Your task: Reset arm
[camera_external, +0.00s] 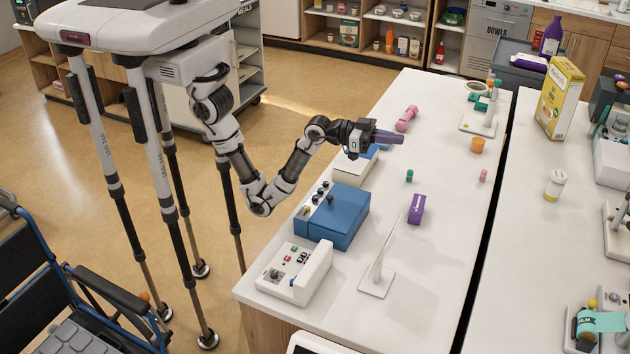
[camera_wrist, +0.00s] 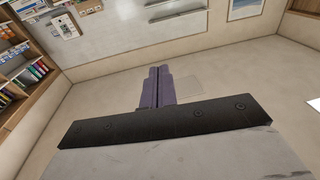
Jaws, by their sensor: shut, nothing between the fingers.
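My gripper (camera_external: 388,138) is at the end of my outstretched arm, above the left part of the white counter in the external view. Its purple fingers point to the right and are closed together with nothing between them. In the wrist view the shut fingers (camera_wrist: 160,86) stand side by side in the middle, with the floor and a wall beyond them. My arm hangs from the body at the upper left and bends at the elbow beside the counter edge.
The white counter (camera_external: 430,260) carries a blue device (camera_external: 345,215), a white control box (camera_external: 298,272), a purple box (camera_external: 416,209), a pink dumbbell-like item (camera_external: 406,118) and an orange cup (camera_external: 477,145). A wheelchair (camera_external: 60,300) stands at lower left. Floor left of the counter is partly free.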

